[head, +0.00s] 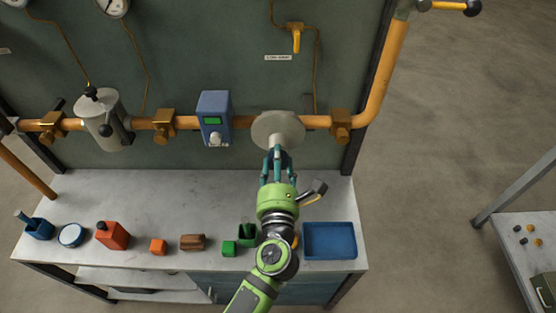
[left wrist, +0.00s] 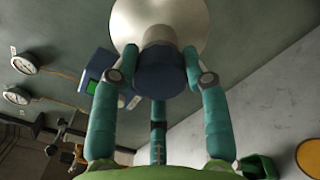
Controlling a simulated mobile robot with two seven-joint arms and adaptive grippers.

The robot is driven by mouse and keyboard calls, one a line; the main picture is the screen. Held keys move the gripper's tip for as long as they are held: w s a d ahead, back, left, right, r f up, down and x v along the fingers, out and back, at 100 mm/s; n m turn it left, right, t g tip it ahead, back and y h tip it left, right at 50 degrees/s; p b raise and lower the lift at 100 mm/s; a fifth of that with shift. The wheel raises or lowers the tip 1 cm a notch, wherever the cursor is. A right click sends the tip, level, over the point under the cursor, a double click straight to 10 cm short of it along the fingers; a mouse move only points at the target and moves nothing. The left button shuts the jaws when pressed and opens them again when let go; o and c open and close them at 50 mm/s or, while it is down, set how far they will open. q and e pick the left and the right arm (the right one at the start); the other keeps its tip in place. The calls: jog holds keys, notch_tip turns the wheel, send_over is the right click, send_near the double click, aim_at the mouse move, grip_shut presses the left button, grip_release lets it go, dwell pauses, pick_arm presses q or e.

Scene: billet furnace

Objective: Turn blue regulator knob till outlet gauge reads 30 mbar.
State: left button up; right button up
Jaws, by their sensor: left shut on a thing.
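The blue regulator knob (left wrist: 160,76) shows in the left wrist view, below the round pale grey regulator body (left wrist: 172,20). In the head view the regulator body (head: 278,129) sits on the orange pipe, and the knob is hidden by my fingers. My left gripper (head: 277,160) reaches up to it from below, its teal fingers shut around the knob. Two round white gauges show at the top left of the head view, one (head: 115,7) cut by the edge. The left wrist view shows gauges (left wrist: 22,64) at left too. I cannot read their needles or tell which is the outlet gauge.
A blue meter box (head: 215,115) with a green display is on the pipe (head: 187,122) left of the regulator. A grey filter pot (head: 103,120) is farther left. The bench (head: 190,205) below carries several small items and a blue tray (head: 330,240).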

pick_arm(q)
jog(key=shift+a+f, duration=0.1)
jog(key=shift+f, duration=0.2)
jog(key=o, duration=1.2)
jog(key=shift+c, duration=0.2)
jog(key=shift+r, duration=0.1)
jog(key=s, duration=1.2)
